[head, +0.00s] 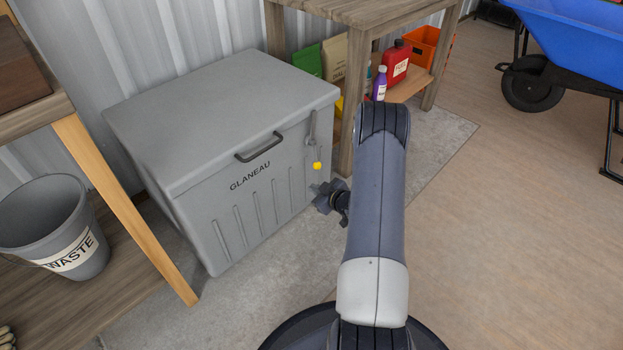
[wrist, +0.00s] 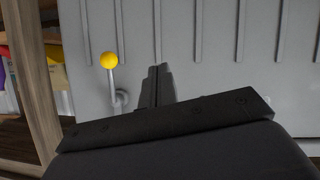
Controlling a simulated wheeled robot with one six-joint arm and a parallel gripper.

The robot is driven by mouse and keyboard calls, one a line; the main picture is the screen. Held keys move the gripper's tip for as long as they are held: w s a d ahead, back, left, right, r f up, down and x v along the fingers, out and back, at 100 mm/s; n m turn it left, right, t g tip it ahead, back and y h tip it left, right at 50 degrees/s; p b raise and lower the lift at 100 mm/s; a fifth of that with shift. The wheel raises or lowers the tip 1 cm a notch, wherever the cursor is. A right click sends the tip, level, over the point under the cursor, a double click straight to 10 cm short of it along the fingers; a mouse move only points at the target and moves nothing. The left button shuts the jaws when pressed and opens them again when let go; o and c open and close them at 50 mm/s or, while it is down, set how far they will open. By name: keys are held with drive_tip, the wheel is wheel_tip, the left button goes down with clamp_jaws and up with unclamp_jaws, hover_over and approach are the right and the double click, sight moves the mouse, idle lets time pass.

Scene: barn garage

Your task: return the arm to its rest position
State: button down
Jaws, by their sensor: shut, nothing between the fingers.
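My arm reaches up and forward in the head view, and my gripper (head: 322,197) shows to the left of it, close to the front of the grey chest. In the wrist view my gripper (wrist: 155,85) is shut with nothing between its fingers, pointing at the ribbed grey front. A lever with a yellow knob (wrist: 109,60) stands to the left of the fingers in that view, apart from them. The same yellow knob (head: 317,166) hangs at the right end of the chest's front in the head view. Part of my gripper is hidden behind my arm.
The grey chest (head: 220,90) marked GLANEAU has its lid down. A waste bin (head: 70,210) is at left, a blue wheelbarrow (head: 580,40) at upper right. Floor at right is clear.

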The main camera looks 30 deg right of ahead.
drive_tip(key=shift+s, duration=0.4)
